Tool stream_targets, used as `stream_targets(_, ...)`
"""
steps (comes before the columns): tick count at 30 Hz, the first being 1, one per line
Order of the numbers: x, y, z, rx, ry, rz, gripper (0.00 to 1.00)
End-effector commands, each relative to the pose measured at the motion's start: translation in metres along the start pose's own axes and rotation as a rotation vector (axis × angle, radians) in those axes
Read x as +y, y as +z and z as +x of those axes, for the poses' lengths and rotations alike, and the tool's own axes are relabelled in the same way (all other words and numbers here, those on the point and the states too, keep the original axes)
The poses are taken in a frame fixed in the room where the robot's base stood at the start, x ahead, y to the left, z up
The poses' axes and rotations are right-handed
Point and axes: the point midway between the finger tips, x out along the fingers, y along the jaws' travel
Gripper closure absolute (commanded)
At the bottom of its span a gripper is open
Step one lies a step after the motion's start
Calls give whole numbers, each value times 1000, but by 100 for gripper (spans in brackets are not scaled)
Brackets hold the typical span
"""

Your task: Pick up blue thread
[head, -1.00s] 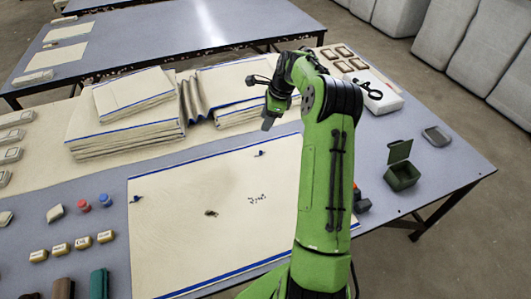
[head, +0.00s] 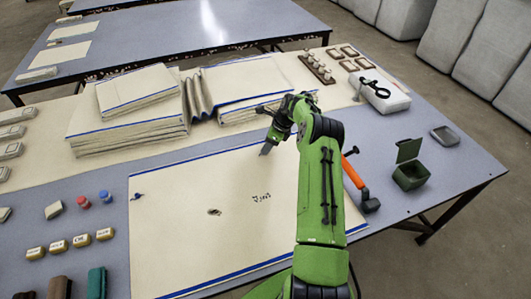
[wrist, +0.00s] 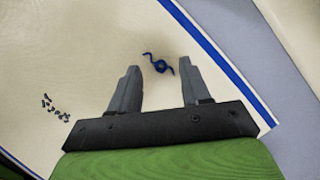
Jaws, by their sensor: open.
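A cream cloth (head: 190,240) with blue edge stripes lies flat on the table. In the wrist view a small curled blue thread (wrist: 159,65) lies on the cloth near its blue border, in line with the gap between my fingertips. My gripper (wrist: 160,78) is open and empty above the cloth, fingers on either side of the thread in the picture. In the head view my gripper (head: 266,149) is over the far part of the cloth and hides this thread. A second blue thread (head: 137,196) lies at the cloth's left edge.
Dark scraps (head: 261,197) and a small brown bit (head: 214,212) lie on the cloth. Folded cloth stacks (head: 128,130) stand behind it. An orange-handled tool (head: 355,175) and an open green box (head: 410,172) are at right.

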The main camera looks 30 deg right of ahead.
Motion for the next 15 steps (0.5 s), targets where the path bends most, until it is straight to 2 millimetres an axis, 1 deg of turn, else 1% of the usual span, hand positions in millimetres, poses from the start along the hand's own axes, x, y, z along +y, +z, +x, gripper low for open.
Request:
stream_targets(1,1,-2,14,1,2,-1,53)
stream_targets(3,0,-1,20,0,0,0,53)
stream_targets(8,0,0,19,0,-1,1,53)
stream_targets(9,0,0,19,0,-1,1,56)
stream_targets(11,0,0,19,0,-1,1,65)
stream_targets(15,0,0,19,0,0,0,87)
